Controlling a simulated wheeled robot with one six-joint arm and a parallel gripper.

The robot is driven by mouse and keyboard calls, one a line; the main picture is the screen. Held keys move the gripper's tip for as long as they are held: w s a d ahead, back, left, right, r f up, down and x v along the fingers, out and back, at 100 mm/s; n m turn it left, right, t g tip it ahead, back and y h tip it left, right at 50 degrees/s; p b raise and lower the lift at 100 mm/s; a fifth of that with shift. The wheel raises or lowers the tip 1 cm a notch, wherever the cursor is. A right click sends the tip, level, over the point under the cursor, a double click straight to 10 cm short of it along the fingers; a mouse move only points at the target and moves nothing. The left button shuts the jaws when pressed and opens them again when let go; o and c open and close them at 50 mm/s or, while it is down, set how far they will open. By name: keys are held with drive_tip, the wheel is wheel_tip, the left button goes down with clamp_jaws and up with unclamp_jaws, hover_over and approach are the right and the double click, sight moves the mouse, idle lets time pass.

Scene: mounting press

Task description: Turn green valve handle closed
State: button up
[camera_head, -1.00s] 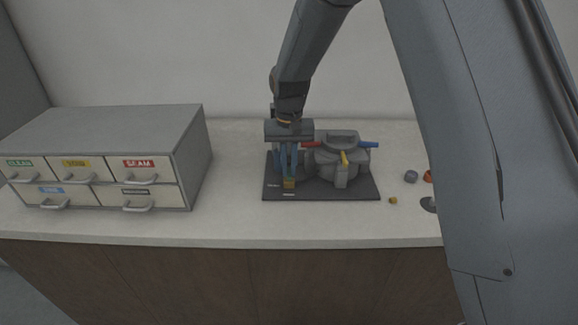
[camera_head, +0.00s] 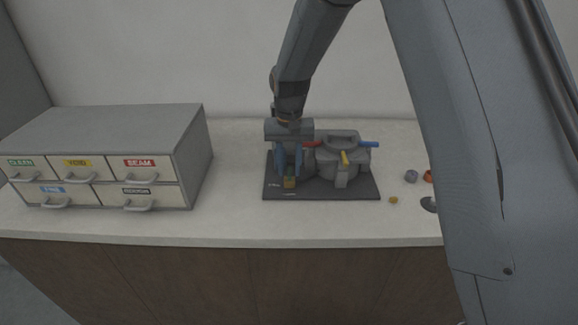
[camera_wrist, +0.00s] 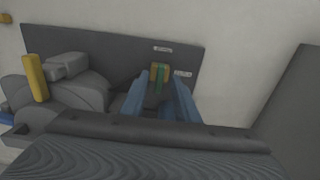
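The green valve handle (camera_wrist: 161,78) is a small bar beside a tan block (camera_wrist: 154,72) on the dark base plate (camera_wrist: 110,42). It also shows in the head view (camera_head: 290,172), partly covered by my gripper. My gripper (camera_head: 289,172) points down over the left part of the plate. Its two blue fingers are apart, one on each side of the handle in the wrist view (camera_wrist: 159,82). A gap shows between handle and fingers. The lower part of the handle's mount is hard to make out.
The grey press body (camera_head: 342,157) stands right of my gripper, with red (camera_head: 312,144), yellow (camera_head: 344,157) and blue (camera_head: 369,144) handles. A drawer cabinet (camera_head: 189,150) stands at left. Small loose parts (camera_head: 411,176) lie at right. The counter front (camera_head: 250,228) is clear.

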sight(289, 172)
drive_tip(key=shift+r+b, duration=1.05)
drive_tip(key=shift+r, duration=2.9)
drive_tip(key=s+d+f, duration=0.2)
drive_tip(key=s+d, duration=0.6)
drive_tip(key=s, duration=0.4)
drive_tip(key=s+d+f+t, duration=0.1)
drive_tip(key=s+d+f, duration=0.1)
drive_tip(key=s+d, duration=0.7)
drive_tip(key=s, duration=0.3)
drive_tip(key=shift+d+f, duration=0.15)
drive_tip(key=shift+f, duration=0.1)
